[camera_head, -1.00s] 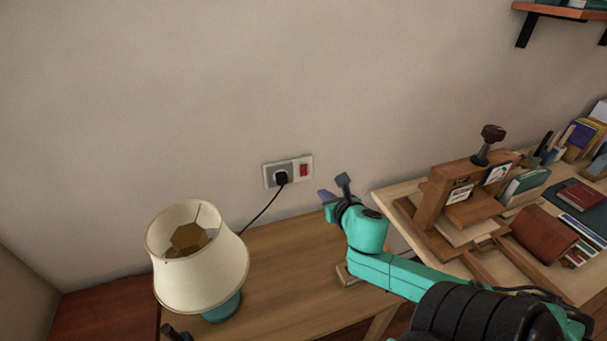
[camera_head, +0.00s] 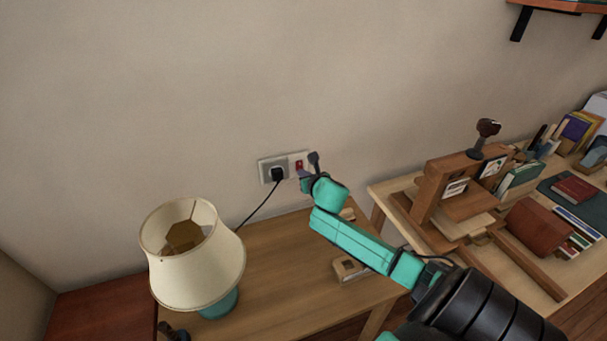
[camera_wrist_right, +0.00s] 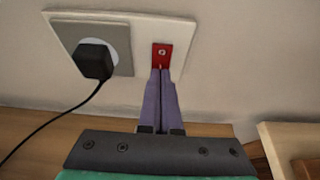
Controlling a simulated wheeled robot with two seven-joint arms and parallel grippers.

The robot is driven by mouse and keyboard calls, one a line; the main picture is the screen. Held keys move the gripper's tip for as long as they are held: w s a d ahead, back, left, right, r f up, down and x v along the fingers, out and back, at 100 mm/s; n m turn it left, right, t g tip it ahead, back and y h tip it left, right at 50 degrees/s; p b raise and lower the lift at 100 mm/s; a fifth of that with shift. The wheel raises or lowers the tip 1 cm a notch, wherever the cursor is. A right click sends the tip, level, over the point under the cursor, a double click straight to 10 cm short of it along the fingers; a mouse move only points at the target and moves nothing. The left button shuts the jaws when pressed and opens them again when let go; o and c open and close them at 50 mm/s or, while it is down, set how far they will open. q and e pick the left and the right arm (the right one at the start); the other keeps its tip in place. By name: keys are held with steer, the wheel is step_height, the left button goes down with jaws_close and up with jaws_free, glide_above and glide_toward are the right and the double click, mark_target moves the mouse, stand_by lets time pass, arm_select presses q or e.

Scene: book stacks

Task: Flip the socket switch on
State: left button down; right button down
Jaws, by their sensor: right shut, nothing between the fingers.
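The wall socket (camera_head: 265,171) is a pale plate with a grey outlet, and a black plug (camera_head: 278,174) sits in it. The red switch (camera_head: 299,165) is on the plate's right side. In the right wrist view, the red switch (camera_wrist_right: 161,56) shows straight ahead of my right gripper (camera_wrist_right: 161,72). Its purple fingers are together with nothing between them, and their tips overlap the switch's lower edge; I cannot tell if they touch it. In the head view, my right gripper (camera_head: 304,182) is just below the switch. My left gripper is not clearly in view.
A lamp (camera_head: 196,255) with a cream shade stands on the wooden table (camera_head: 275,262) at left. The black cord (camera_head: 258,207) hangs from the plug. A desk with a wooden press (camera_head: 450,190) and books is at right. A small wooden piece (camera_head: 350,270) lies under my right arm.

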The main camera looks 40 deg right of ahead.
steer(key=shift+w+d+r+t, duration=0.15)
steer(key=shift+r+t, duration=0.25)
steer(key=shift+r, duration=0.5)
stand_by(0.3)
steer(key=shift+f, duration=0.1)
